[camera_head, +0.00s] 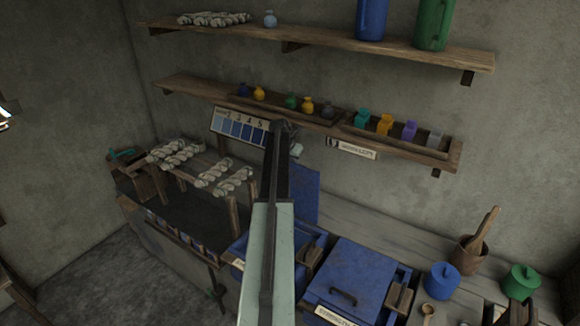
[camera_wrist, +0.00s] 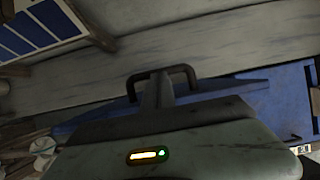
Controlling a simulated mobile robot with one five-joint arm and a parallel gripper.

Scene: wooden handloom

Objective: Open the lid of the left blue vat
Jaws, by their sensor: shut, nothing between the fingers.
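The left blue vat (camera_head: 309,238) stands on the bench, partly hidden behind my arm. Its blue lid (camera_head: 304,194) is raised and stands roughly upright at the back of the vat. In the wrist view the raised lid (camera_wrist: 225,91) shows as a tilted blue slab beyond my gripper, with a dark bar handle (camera_wrist: 187,72) at its edge. My gripper (camera_head: 284,128) is shut and empty, high in front of the wall near the lid. In the wrist view its finger (camera_wrist: 160,90) overlaps the handle; I cannot tell whether they touch.
A second blue vat with its lid shut (camera_head: 352,276) stands to the right. Beyond it are a blue pot (camera_head: 442,280), a mortar (camera_head: 470,252) and a green pot (camera_head: 521,280). A low shelf with small bottles (camera_head: 307,105) and a sample card (camera_head: 238,128) lie close to my gripper.

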